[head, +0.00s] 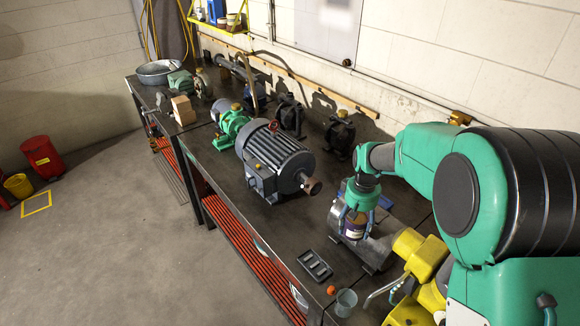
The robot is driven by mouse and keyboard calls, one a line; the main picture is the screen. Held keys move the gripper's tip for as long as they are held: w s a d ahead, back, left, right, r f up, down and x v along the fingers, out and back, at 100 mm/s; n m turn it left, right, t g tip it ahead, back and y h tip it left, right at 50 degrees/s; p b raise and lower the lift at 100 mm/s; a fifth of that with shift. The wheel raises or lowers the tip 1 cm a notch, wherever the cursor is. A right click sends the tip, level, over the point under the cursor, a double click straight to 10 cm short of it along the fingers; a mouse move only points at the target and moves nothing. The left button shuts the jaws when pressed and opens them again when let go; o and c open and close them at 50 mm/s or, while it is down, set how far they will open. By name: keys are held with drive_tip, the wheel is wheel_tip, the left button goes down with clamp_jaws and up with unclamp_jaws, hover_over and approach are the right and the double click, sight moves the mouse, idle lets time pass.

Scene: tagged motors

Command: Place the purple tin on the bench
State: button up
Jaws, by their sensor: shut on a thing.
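My gripper (358,208) is at the right part of the dark bench (214,162), pointing down. It is shut on the purple tin (354,229), which has a pale band on its side and looks upright. The fingers cover parts of the tin's sides. The tin shows in front of a grey metal motor body (376,252). I cannot tell whether the tin's base touches anything.
A large grey motor (274,160) stands left of my gripper. A black tray (315,265), an orange cap (331,290) and a clear cup (345,302) are near the front edge. A yellow machine (420,255) stands at right. Bare bench shows between motor and tray.

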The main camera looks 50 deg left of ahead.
drive_tip(key=s+a+f+n, duration=0.1)
drive_tip(key=s+a+f, duration=0.1)
drive_tip(key=s+f, duration=0.2)
drive_tip(key=s+a+f, duration=0.3)
drive_tip(key=s+f, duration=0.1)
drive_tip(key=s, duration=0.3)
drive_tip(key=s+a+f+n, duration=0.1)
drive_tip(key=s+a+f, duration=0.1)
drive_tip(key=s+f, duration=0.2)
drive_tip(key=shift+s+a+f+n, duration=0.1)
drive_tip(key=shift+s+a+n, duration=0.1)
drive_tip(key=shift+s, duration=0.35)
drive_tip(key=shift+s+a+f+n, duration=0.1)
drive_tip(key=shift+s+a, duration=0.1)
drive_tip(key=shift+s, duration=0.35)
drive_tip(key=shift+r, duration=0.1)
drive_tip(key=p, duration=0.1)
hover_over(292, 236)
drive_tip(key=shift+f, duration=0.75)
drive_tip(key=shift+f, duration=1.75)
drive_tip(key=shift+f, duration=0.1)
drive_tip(key=o, duration=1.6)
